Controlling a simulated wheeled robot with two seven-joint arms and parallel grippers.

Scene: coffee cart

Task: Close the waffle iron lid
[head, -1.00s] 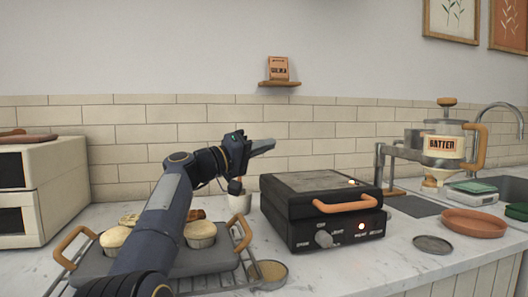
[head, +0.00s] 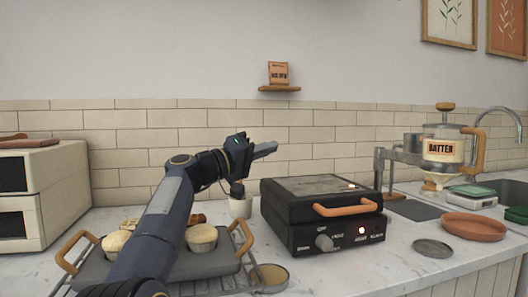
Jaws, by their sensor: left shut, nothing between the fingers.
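The waffle iron (head: 322,214) is a black box on the marble counter, right of the picture's middle. Its lid (head: 318,188) lies down flat over the base, with the orange handle (head: 346,210) at the front. A dial and a lit red lamp show on the front panel. My left gripper (head: 266,149) is shut and empty. In the picture it is above and left of the lid, apart from it, with its fingers pointing right. My right gripper is not in view.
A tray (head: 186,270) with muffins stands on a rack at the left, partly behind my left arm. A small white cup (head: 240,207) is left of the iron. A batter dispenser (head: 443,150) and terracotta plate (head: 473,227) are at the right.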

